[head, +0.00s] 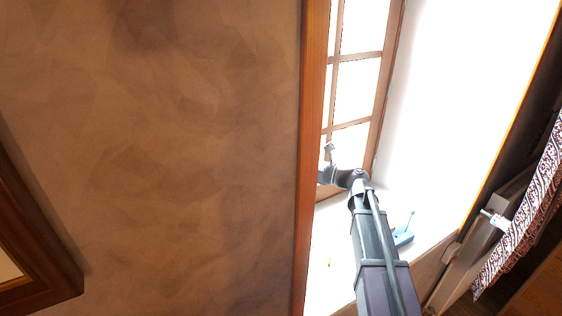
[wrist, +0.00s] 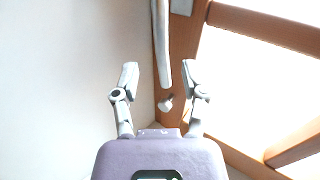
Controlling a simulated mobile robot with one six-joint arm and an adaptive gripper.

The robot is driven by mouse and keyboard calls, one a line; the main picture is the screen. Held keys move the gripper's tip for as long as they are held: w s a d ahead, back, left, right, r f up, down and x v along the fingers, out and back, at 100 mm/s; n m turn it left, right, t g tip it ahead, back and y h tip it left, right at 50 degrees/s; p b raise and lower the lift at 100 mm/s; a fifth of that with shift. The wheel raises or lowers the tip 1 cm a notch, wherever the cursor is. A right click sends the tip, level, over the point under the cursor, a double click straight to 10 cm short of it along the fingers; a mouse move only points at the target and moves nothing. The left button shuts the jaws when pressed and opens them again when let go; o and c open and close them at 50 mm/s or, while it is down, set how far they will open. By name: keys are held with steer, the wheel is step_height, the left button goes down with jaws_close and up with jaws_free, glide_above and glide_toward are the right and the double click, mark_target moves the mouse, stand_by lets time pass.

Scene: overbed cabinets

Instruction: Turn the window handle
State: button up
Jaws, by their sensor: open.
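The window handle (wrist: 161,45) is a silver-grey lever in the upper middle of the wrist view, in front of the wooden window frame (wrist: 191,65). Its lower end reaches between the two fingertips of my gripper (wrist: 163,76). The fingers are spread apart, one on each side of the lever, with gaps showing in the picture; I cannot tell the depth between them. A small grey knob (wrist: 166,104) shows just below the lever's end. In the head view my gripper (head: 329,152) is at the lower part of the window, and I cannot make out the handle there.
The paned window (head: 357,90) sits in a deep recess with a bright white side wall (head: 450,90). A small blue object (head: 403,237) lies on the sill beside my arm. A brown wall (head: 160,130) is at left, and a patterned cloth (head: 530,215) hangs at right.

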steer(key=shift+x, duration=2.9)
